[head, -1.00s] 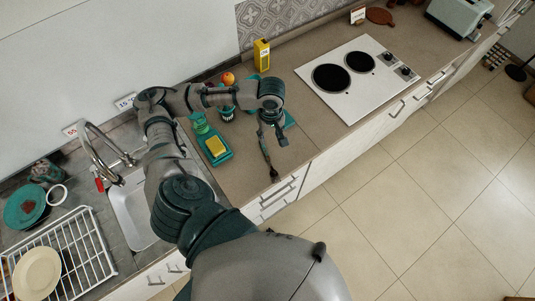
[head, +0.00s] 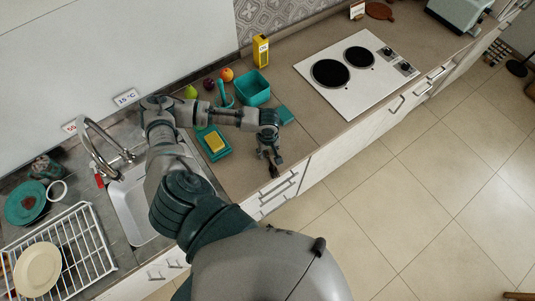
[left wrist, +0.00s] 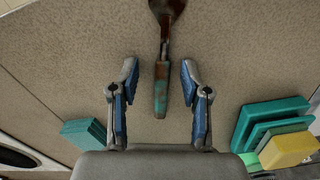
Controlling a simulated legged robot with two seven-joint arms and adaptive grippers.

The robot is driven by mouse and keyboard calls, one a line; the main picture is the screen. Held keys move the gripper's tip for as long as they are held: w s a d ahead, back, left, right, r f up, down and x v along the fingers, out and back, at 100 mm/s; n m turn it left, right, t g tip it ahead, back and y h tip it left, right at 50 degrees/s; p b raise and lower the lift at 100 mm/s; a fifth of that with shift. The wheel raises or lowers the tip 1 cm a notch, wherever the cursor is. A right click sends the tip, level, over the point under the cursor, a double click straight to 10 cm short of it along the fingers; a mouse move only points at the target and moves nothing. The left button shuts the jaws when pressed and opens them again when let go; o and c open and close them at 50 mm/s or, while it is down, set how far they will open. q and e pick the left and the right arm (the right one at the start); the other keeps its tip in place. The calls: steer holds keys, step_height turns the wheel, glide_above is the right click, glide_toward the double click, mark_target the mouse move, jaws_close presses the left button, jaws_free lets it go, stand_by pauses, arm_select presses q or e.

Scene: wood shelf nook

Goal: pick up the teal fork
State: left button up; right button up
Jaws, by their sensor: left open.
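A utensil (left wrist: 162,75) with a worn teal and rust-brown handle lies on the counter in the left wrist view. Its dark wide head is cut off by the top edge, so I cannot tell its full shape. In the head view only its dark end (head: 274,171) shows, near the counter's front edge; my gripper hides the rest. My left gripper (left wrist: 159,68) is open, with one finger on each side of the handle and a gap on both sides. In the head view the left gripper (head: 270,154) points down over the counter.
A teal tray (head: 224,152) with a yellow sponge (head: 215,141) lies left of the gripper. A teal block (head: 286,115) and a teal bin (head: 267,91) stand behind it. The cooktop (head: 318,92) is to the right, the sink (head: 131,217) to the left.

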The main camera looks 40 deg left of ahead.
arm_select(q)
steer(key=shift+d, duration=0.1)
steer(key=shift+c, duration=1.4)
steer(key=shift+a, duration=0.3)
jaws_close()
steer(key=shift+a+f, duration=0.1)
steer(key=shift+a, duration=0.1)
steer(key=shift+s+d, duration=0.1)
steer(key=shift+d, duration=0.05)
